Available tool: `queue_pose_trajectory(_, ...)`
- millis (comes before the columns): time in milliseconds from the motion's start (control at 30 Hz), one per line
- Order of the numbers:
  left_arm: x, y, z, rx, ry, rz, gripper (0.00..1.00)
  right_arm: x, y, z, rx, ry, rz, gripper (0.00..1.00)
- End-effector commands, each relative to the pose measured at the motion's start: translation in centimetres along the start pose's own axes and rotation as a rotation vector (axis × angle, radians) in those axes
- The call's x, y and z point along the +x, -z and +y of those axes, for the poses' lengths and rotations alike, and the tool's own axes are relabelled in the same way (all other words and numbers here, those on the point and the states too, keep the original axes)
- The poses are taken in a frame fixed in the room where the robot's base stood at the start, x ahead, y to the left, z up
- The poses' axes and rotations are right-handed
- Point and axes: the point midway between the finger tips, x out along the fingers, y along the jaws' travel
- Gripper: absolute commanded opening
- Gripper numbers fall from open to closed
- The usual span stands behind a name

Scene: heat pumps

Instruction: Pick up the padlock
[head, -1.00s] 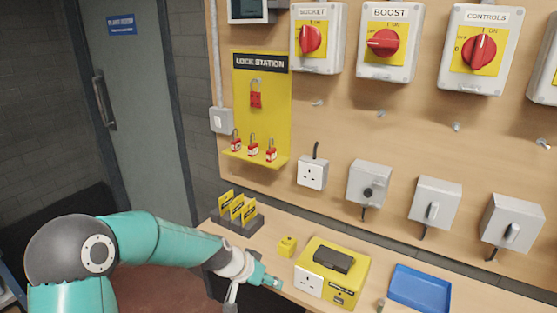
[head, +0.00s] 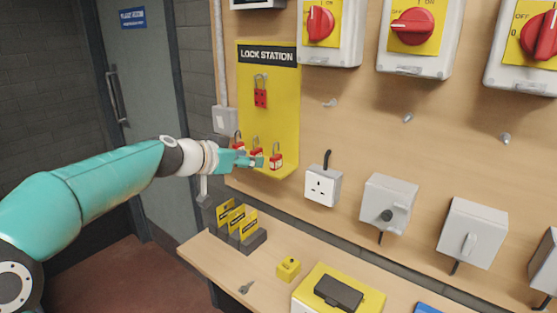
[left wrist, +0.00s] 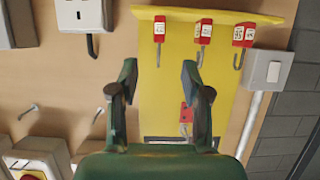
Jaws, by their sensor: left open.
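Three red padlocks with metal shackles hang along the lower lip of the yellow lock station board (head: 282,120). In the head view the right padlock (head: 276,162) shows clear. The middle padlock (head: 256,151) and the left one (head: 237,140) are partly covered by my left gripper (head: 258,161), which is at the board's lower edge. In the left wrist view, turned upside down, my left gripper (left wrist: 160,76) is open and empty. The right padlock (left wrist: 159,29) shows beyond the gap between its fingers, apart from both. My right gripper is out of view.
Below, the bench holds a tag rack (head: 240,225), a small yellow block (head: 288,269) and a key (head: 246,287). A light switch (head: 224,120) is left of the board.

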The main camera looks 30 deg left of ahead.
Motion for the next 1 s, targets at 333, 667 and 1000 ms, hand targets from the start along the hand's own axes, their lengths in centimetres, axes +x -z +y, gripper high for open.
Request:
queue_pose_trajectory(333, 6.3, 0.2, 0.4, 0.002, -0.007, -0.002, 0.48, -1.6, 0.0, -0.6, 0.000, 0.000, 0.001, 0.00)
queue_pose_trajectory(667, 9.2, -0.1, 0.5, 0.001, -0.009, -0.004, 0.48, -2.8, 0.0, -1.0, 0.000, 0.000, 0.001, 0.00)
queue_pose_trajectory(1000, 12.1, -0.3, 0.4, 0.003, -0.007, -0.001, 0.48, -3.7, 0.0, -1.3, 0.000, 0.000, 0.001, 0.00)
